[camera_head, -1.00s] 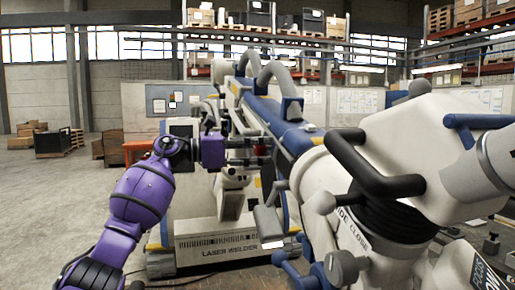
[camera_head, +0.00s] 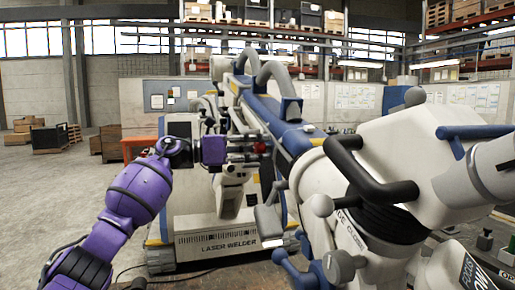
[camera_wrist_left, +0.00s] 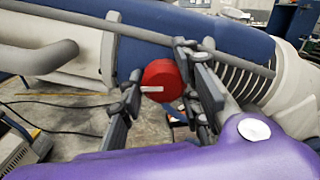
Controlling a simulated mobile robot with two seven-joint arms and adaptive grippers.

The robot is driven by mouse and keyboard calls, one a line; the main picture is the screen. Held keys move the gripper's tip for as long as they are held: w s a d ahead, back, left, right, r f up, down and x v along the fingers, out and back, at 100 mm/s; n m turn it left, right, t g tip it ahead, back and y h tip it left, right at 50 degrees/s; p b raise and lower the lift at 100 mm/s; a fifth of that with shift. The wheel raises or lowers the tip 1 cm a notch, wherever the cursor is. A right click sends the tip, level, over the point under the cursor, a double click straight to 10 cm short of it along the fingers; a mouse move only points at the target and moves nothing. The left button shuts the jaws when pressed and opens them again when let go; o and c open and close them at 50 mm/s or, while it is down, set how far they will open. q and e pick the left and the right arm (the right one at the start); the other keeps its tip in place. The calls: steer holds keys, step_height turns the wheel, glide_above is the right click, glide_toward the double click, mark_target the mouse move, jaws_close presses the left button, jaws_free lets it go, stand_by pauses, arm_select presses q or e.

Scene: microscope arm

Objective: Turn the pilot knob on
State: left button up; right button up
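The pilot knob is a round red knob (camera_wrist_left: 160,80) with a white mark pointing left across its face, beside the blue arm body in the left wrist view. In the head view my left gripper (camera_head: 250,150) reaches in from the left to the knob. My right gripper is not in view.
The white and blue machine arm (camera_head: 295,135) with black handles (camera_head: 370,180) fills the right. The laser welder base (camera_head: 215,245) stands behind my left gripper. Thin rods and a hose lie near the fingers. Open floor (camera_head: 50,200) lies to the left.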

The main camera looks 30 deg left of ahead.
arm_select(q)
steer(key=shift+o, duration=1.3)
steer(key=shift+a+r, duration=0.15)
steer(key=shift+w, duration=0.15)
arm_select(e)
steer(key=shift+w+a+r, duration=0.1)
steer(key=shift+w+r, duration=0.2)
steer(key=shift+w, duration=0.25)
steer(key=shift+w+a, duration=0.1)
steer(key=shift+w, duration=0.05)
